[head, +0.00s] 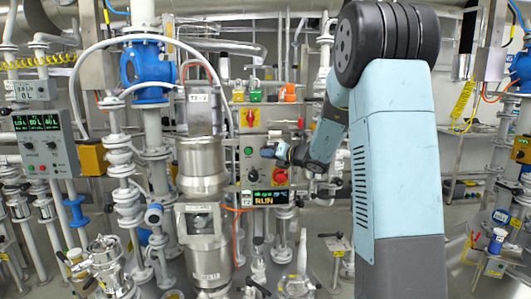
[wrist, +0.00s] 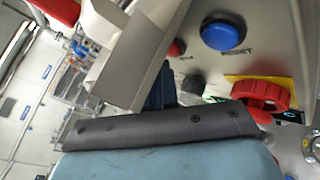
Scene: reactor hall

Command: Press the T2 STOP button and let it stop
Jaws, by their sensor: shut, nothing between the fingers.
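The T2 control panel (head: 239,165) is in the middle of the head view, with its display (head: 264,198) reading RUN. It carries a green button (head: 249,151), a black knob (head: 249,177) and a red mushroom knob (head: 280,176). My gripper (head: 268,152) is shut and empty in front of the panel's upper part, hiding some of its controls. In the wrist view my gripper (wrist: 160,88) is near a small red button (wrist: 177,47), whose label I cannot read; I cannot tell whether they touch. A blue RESET button (wrist: 225,32) and the red mushroom knob (wrist: 263,94) are to its right.
A steel vessel (head: 202,165) labelled T2 stands just left of the panel. Another panel (head: 45,140) with green readouts is at the left. Pipes and valves crowd the area.

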